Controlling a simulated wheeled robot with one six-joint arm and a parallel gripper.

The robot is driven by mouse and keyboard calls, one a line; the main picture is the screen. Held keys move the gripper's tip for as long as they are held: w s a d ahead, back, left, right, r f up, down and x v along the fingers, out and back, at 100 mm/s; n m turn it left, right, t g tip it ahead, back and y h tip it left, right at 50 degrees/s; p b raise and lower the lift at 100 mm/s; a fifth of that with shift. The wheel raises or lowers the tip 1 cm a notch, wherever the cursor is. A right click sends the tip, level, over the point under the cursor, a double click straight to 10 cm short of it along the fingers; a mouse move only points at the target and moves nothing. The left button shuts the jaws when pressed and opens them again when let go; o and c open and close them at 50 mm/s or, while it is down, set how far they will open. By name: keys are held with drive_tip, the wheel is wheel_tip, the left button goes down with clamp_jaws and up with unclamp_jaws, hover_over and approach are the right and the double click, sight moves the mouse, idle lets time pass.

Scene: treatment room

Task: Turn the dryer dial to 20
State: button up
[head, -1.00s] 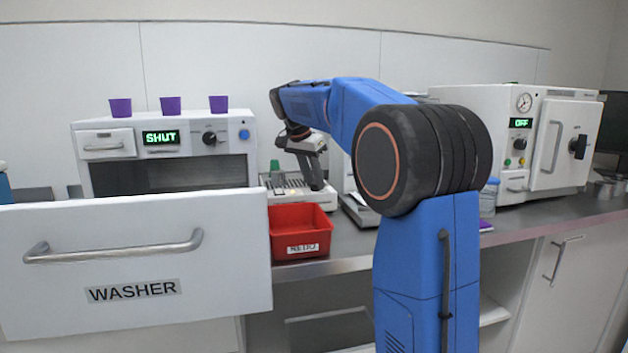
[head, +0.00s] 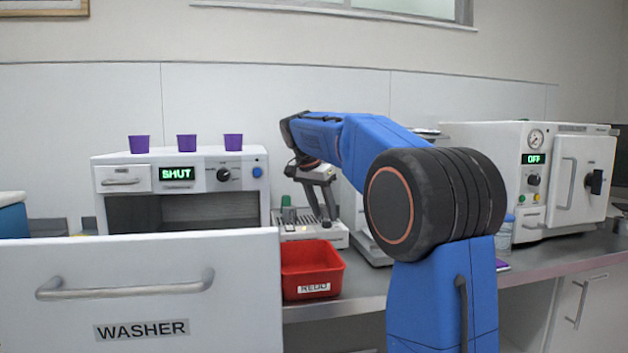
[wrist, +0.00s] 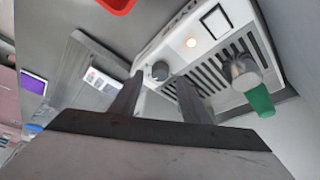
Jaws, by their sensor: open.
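The dryer (head: 312,236) is a low white unit with a slotted top, on the counter behind the red bin. In the wrist view, the dryer (wrist: 177,45) shows a round grey dial (wrist: 160,70), a lit orange lamp and a dark-framed square panel. No number on the dial is readable. My gripper (head: 326,218) points down over the dryer's right part. In the wrist view, my gripper (wrist: 160,78) is open and empty, with the dial appearing between its fingertips. I cannot tell whether they touch it. The dial is not distinguishable in the head view.
A green-capped grey item (wrist: 250,85) stands on the slots. The red bin (head: 312,270) is in front of the dryer. A white unit (head: 530,185) at right reads OFF.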

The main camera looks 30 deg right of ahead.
drive_tip(key=v, duration=1.5)
